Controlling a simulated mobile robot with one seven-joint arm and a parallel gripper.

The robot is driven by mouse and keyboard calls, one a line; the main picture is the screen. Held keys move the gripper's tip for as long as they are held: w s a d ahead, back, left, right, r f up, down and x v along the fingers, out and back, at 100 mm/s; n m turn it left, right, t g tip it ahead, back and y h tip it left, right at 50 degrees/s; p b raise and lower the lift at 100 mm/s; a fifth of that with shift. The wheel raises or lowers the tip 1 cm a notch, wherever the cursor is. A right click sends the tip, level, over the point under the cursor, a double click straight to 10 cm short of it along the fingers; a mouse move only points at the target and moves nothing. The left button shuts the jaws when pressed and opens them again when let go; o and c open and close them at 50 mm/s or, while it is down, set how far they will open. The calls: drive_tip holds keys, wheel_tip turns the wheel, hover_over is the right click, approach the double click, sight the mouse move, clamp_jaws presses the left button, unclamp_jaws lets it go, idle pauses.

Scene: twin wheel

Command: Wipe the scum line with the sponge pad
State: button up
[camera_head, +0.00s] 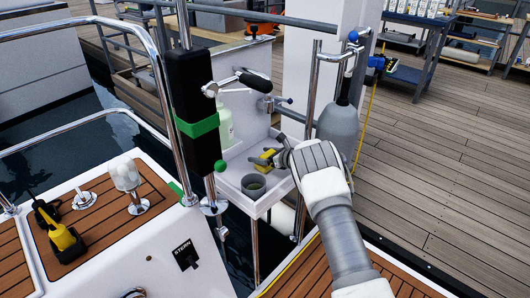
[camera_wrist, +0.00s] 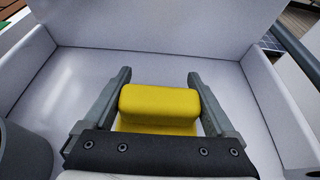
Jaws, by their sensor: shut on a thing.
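The yellow sponge pad (camera_wrist: 160,105) sits between the two grey fingers of my gripper (camera_wrist: 158,76) in the wrist view. My gripper is shut on it. In the head view the yellow pad (camera_head: 262,160) shows at the end of my gripper (camera_head: 270,156), over the white tray (camera_head: 232,172). The tray floor and walls surround the pad in the wrist view; I cannot tell whether the pad touches the floor. I cannot make out a scum line in either view.
A dark grey cup (camera_head: 253,186) stands in the tray's front, and a pale green bottle (camera_head: 225,128) at its back left. A black padded post (camera_head: 192,105) and steel rails stand left. A grey cylinder (camera_head: 340,126) hangs beside my arm. Open decking (camera_head: 450,170) lies right.

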sight(271, 149)
drive_tip(key=shift+f, duration=0.1)
drive_tip(key=shift+s+a, duration=0.8)
drive_tip(key=shift+s, duration=0.2)
drive_tip(key=shift+s+a, duration=0.8)
drive_tip(key=shift+s, duration=0.15)
drive_tip(key=w+d+b, duration=0.2)
drive_tip(key=w, duration=0.1)
drive_tip(key=shift+w+d+f, duration=0.15)
drive_tip(key=shift+d, duration=0.2)
drive_tip(key=shift+w+d, duration=0.25)
drive_tip(key=shift+w, duration=0.05)
drive_tip(key=shift+w+d, duration=0.1)
drive_tip(key=w+d, duration=0.3)
drive_tip(key=shift+w, duration=0.35)
